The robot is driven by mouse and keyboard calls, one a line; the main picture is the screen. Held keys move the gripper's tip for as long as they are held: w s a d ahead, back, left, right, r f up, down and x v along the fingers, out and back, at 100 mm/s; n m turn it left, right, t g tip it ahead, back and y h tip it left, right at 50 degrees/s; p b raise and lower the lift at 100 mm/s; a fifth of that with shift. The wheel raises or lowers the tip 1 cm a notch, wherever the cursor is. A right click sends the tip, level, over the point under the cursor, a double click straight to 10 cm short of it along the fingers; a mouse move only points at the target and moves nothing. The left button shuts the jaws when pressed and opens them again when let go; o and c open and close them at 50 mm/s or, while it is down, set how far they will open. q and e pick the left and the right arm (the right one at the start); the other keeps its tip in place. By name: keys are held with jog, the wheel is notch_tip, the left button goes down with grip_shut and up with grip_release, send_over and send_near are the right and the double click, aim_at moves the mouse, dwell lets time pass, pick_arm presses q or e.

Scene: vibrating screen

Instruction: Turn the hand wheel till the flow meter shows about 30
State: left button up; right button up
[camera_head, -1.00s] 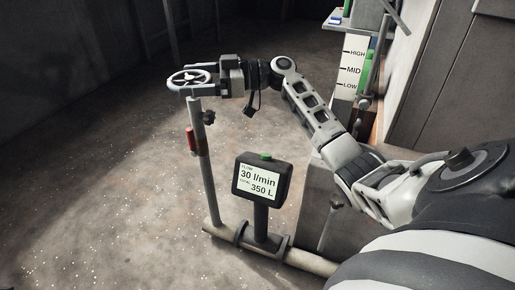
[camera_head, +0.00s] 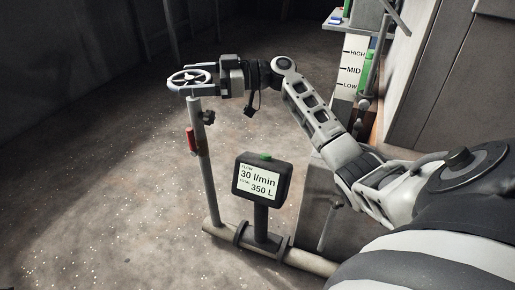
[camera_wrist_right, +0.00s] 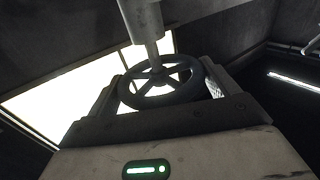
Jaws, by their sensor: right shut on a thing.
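In the right wrist view the hand wheel (camera_wrist_right: 160,84) sits between the two fingers of my right gripper (camera_wrist_right: 160,95). The flow meter (camera_head: 261,180) stands on a short post in front and reads 30 l/min, with a second line of 350 L. My left gripper is not in view.
A red handle (camera_head: 192,141) and a dark knob (camera_head: 208,117) are on the upright pipe. A level gauge (camera_head: 351,68) marked HIGH, MID and LOW stands at the back right. A grey block (camera_head: 315,205) is right of the meter. The floor on the left is clear.

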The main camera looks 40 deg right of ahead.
aim_at(200, 103)
jog(key=o, duration=0.6)
jog(key=shift+c, duration=0.2)
jog(key=shift+f, duration=3.05)
jog(key=shift+o, duration=0.7)
jog(key=shift+s+d, duration=0.1)
jog(key=shift+d, duration=0.05)
jog(key=shift+v, duration=2.85)
